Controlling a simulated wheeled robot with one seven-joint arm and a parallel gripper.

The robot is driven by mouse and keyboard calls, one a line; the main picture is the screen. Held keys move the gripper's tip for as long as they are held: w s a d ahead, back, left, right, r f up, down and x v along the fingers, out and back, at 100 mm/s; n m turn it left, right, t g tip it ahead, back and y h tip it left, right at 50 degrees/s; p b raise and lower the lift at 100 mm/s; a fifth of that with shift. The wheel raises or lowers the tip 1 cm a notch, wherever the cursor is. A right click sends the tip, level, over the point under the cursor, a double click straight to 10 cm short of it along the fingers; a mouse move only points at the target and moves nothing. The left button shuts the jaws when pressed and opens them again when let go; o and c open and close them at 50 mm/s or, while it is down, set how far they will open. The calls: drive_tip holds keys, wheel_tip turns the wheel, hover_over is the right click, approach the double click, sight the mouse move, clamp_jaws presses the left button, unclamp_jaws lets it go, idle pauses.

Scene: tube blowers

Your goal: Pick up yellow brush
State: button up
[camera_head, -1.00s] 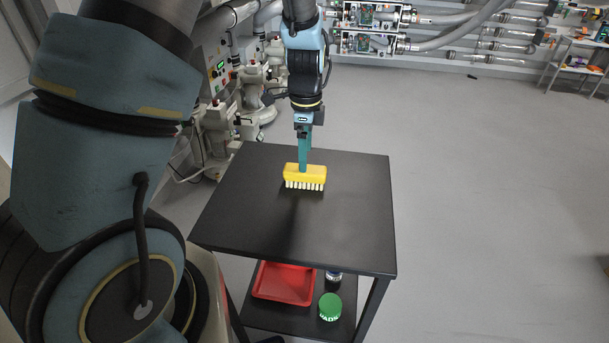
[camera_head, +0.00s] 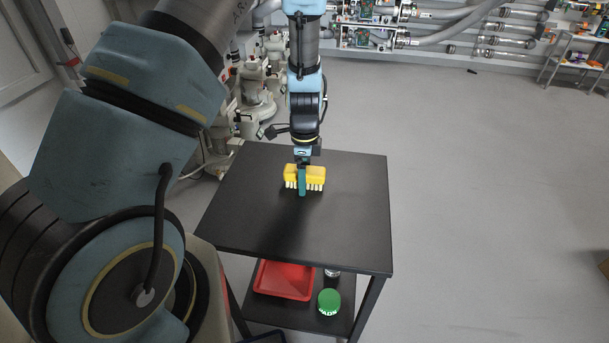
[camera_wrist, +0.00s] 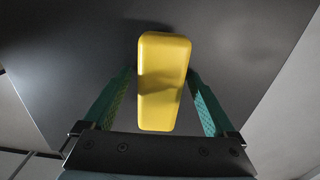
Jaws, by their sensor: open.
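The yellow brush (camera_head: 316,173) stands on the black table top (camera_head: 260,225) with its white bristles facing down. My gripper (camera_head: 302,187) is lowered over it, and one teal finger covers the middle of the brush in the head view. In the wrist view the yellow brush (camera_wrist: 164,75) lies between the two green fingers of my gripper (camera_wrist: 164,90). The fingers are open, one on each side of it, and a gap shows on both sides. The bristles are hidden in the wrist view.
A red tray (camera_head: 284,281) and a green-lidded jar (camera_head: 329,301) are on the lower shelf, with another small container partly hidden behind the jar. The table top around the brush is clear. Machinery (camera_head: 255,95) stands behind the table at the left.

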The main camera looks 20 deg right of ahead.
drive_tip(key=shift+c, duration=0.3)
clamp_jaws()
idle(0.3)
drive_tip(key=shift+r, duration=0.1)
wheel_tip(320, 180, up, 10)
drive_tip(key=b, duration=0.2)
drive_tip(key=shift+b, duration=0.4)
